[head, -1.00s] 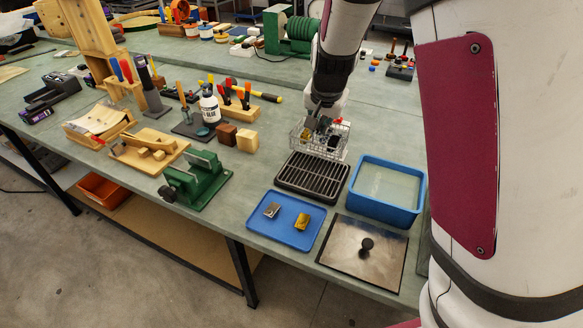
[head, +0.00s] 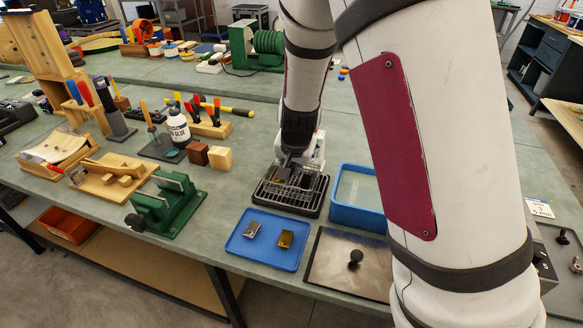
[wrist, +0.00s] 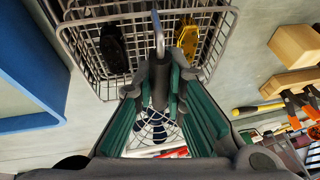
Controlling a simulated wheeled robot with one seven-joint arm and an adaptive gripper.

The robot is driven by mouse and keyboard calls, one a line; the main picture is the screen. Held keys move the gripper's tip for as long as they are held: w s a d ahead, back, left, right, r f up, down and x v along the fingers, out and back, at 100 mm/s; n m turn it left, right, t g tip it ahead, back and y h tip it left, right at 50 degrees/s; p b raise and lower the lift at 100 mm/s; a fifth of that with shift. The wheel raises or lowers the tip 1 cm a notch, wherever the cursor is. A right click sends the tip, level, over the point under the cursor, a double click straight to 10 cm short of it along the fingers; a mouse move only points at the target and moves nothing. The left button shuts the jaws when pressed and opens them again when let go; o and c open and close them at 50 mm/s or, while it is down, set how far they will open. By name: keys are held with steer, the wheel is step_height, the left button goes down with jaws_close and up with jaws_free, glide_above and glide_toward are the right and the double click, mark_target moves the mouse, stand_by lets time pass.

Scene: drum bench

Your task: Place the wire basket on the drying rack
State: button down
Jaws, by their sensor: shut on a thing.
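The wire basket (head: 302,178) is at the black drying rack (head: 291,203) in the head view, over its slatted top. Whether it touches the rack cannot be told. In the wrist view the basket (wrist: 147,10) fills the top, with a dark part (wrist: 112,45) and a yellow part (wrist: 187,38) inside. My gripper (head: 287,160) is above the basket. In the wrist view my gripper (wrist: 160,72) is shut on the basket's upright grey handle. My gripper and arm hide part of the basket in the head view.
A blue tub (head: 356,214) stands close to the right of the rack. A blue tray (head: 240,250) with two small metal blocks lies in front, beside a dark plate (head: 335,278) with a black knob. A green vise-like fixture (head: 168,209) and wooden blocks stand left.

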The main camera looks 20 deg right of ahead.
steer(key=shift+f, duration=0.1)
steer(key=c, duration=1.6)
jaws_free()
steer(key=shift+c, duration=0.2)
steer(key=s+a+r+n+y+p, duration=0.25)
steer(key=s+r+n+p, duration=0.2)
steer(key=s+r, duration=1.65)
steer(key=s+d+r+n+h, duration=0.1)
steer(key=s+r, duration=0.4)
steer(key=s, duration=0.7)
steer(key=shift+d+r+n+h, duration=0.2)
steer(key=shift+d+n+h, duration=0.15)
steer(key=shift+d+n, duration=0.65)
